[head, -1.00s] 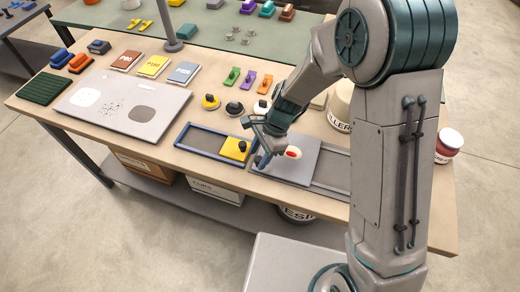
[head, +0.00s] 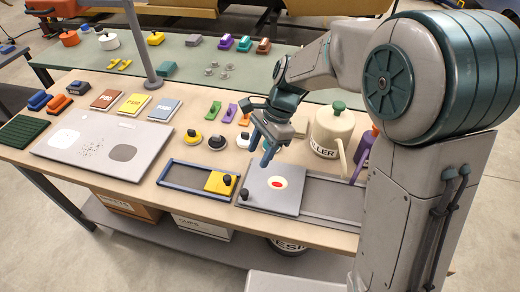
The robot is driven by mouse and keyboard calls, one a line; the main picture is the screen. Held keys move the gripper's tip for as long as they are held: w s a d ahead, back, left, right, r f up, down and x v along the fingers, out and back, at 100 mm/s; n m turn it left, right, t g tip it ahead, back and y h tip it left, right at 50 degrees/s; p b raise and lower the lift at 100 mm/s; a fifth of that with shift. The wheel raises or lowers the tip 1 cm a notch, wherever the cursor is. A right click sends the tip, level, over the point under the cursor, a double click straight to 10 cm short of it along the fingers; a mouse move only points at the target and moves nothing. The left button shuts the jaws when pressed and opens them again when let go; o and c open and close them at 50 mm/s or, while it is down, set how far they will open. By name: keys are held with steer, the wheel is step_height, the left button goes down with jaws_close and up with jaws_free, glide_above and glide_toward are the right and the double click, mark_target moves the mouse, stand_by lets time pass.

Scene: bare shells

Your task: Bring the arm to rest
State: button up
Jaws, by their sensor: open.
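My gripper (head: 262,146) hangs over the workbench with its two blue-tipped fingers apart and nothing seen between them. It is above the back edge of a grey sliding panel (head: 285,205), which bears a cream and red oval mark. My arm bends up and back from the gripper to the right of the view. The gripper looks clear of the panel, though its exact height is hard to tell.
Left of the gripper is a blue-framed track (head: 190,188) with a yellow slider (head: 222,182). Round-knobbed pieces (head: 217,142) sit close left. A lamp post (head: 136,45) rises at the back left.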

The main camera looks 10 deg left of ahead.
stand_by(0.4)
steer(key=s+d+r+n+t+h, duration=0.1)
steer(key=s+d+r+n+t, duration=0.1)
steer(key=d, duration=0.5)
steer(key=s+d+r+n+t+h, duration=0.1)
steer(key=s+d+r+n+t, duration=0.1)
steer(key=s+d, duration=0.4)
steer(key=s+d+r+n+t+h, duration=0.1)
steer(key=s+d+r+n+t, duration=0.1)
steer(key=d+n, duration=0.4)
steer(key=shift+s+d+r+h, duration=0.3)
steer(key=shift+s+d+r, duration=0.75)
steer(key=shift+d, duration=1.15)
steer(key=shift+s+f, duration=0.15)
steer(key=shift+f, duration=0.05)
